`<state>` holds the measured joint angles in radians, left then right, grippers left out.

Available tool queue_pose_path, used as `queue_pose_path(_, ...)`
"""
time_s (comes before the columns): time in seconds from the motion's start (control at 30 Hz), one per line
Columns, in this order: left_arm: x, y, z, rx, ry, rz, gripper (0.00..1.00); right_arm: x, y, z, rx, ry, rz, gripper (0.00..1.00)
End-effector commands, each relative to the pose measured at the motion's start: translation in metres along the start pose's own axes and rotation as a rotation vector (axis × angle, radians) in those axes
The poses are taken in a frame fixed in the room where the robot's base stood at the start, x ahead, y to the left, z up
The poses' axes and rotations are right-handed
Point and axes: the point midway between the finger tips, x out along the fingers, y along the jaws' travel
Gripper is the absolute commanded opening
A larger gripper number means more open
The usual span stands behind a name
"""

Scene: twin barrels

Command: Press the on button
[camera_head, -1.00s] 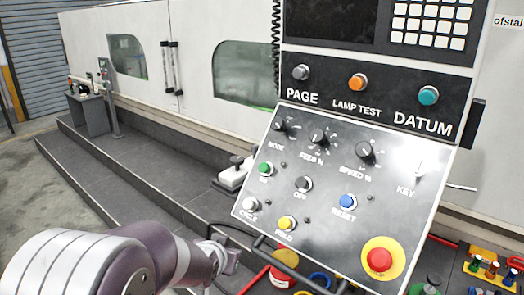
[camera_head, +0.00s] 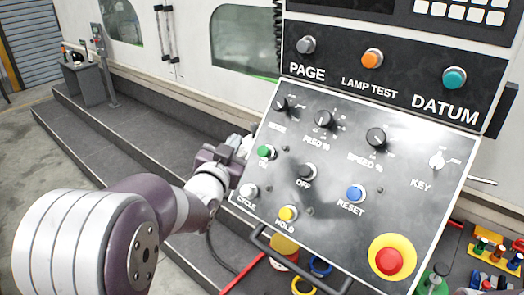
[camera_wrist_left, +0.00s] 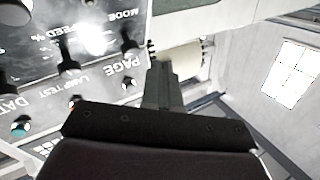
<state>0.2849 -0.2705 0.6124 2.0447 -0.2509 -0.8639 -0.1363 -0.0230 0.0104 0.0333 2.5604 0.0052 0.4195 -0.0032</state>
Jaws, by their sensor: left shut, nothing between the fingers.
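The green on button (camera_head: 266,152) is on the left side of the tilted grey control panel (camera_head: 330,230), above the white cycle button (camera_head: 249,191). My left gripper (camera_head: 234,141) is at the panel's left edge in the head view, left of the green button and apart from it in the picture. Its fingers are shut and empty. In the left wrist view the shut fingers (camera_wrist_left: 163,76) point up, beside the upside-down PAGE and MODE labels. The green button is not visible there. My right gripper is not in view.
Close by are the black off button (camera_head: 306,172), yellow hold button (camera_head: 288,213), blue reset button (camera_head: 354,194) and a red emergency button (camera_head: 389,261) on yellow. A dark rail (camera_head: 300,260) runs below the panel. Left of the panel, above the dark step (camera_head: 130,140), is open space.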

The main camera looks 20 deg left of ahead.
Motion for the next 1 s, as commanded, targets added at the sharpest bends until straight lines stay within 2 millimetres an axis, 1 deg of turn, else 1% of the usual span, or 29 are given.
queue_pose_path(0.17,0.008,0.007,0.009,-0.002,-0.002,0.002,0.0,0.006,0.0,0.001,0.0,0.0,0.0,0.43)
queue_pose_path(0.5,0.042,0.032,0.034,-0.001,-0.003,0.002,0.0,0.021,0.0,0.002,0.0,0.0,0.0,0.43)
queue_pose_path(0.6,0.05,0.039,0.042,-0.001,-0.002,0.001,0.0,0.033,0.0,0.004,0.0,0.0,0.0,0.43)
queue_pose_path(0.8,0.06,0.044,0.046,-0.001,-0.001,0.0,0.0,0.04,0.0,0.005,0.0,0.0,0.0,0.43)
queue_pose_path(1.0,0.061,0.045,0.045,-0.001,-0.002,0.0,0.0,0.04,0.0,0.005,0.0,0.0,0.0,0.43)
